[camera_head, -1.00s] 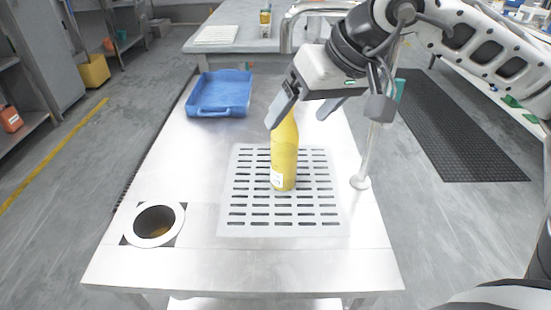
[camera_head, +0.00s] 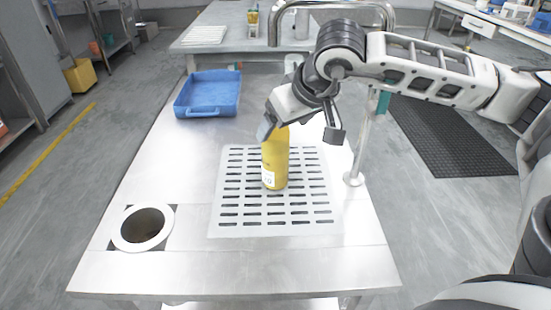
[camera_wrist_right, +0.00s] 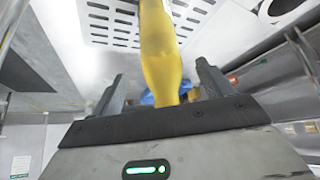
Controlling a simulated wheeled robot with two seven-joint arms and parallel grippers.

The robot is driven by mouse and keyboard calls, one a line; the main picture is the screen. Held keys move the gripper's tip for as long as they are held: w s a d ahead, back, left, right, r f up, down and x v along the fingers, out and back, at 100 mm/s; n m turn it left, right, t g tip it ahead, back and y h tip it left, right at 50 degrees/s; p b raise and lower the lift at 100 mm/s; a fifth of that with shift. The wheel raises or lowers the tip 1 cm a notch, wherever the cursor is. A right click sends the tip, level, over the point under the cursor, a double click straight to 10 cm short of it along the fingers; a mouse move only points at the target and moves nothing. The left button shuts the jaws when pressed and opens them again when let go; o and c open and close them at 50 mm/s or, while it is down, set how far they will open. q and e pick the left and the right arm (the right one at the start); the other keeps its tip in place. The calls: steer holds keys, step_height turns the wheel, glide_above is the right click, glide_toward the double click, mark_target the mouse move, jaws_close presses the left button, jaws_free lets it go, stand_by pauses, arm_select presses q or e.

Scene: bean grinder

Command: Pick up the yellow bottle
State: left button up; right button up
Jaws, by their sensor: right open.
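The yellow bottle (camera_head: 275,160) stands upright on the slotted grey drain plate (camera_head: 232,214) on the metal table. A white label shows low on its side, and its top is hidden behind my right gripper (camera_head: 300,134) in the head view. My right gripper is open at the upper part of the bottle. In the right wrist view the bottle (camera_wrist_right: 160,52) rises between the two spread fingers of the right gripper (camera_wrist_right: 160,90), with gaps on both sides. I cannot tell whether the palm touches it. My left gripper is not in view.
A blue tray (camera_head: 208,110) sits at the table's back left. A round white-rimmed hole (camera_head: 170,222) is at the front left. A metal pole (camera_head: 358,150) with a curved pipe on top stands at the right. The table's front strip is clear.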

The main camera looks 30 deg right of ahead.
mark_target(279, 131)
steer(key=x, duration=0.3)
steer(key=shift+w+a+f, duration=0.1)
steer(key=shift+w+f, duration=0.15)
steer(key=shift+f, duration=0.1)
jaws_close()
steer(key=shift+r, duration=0.15)
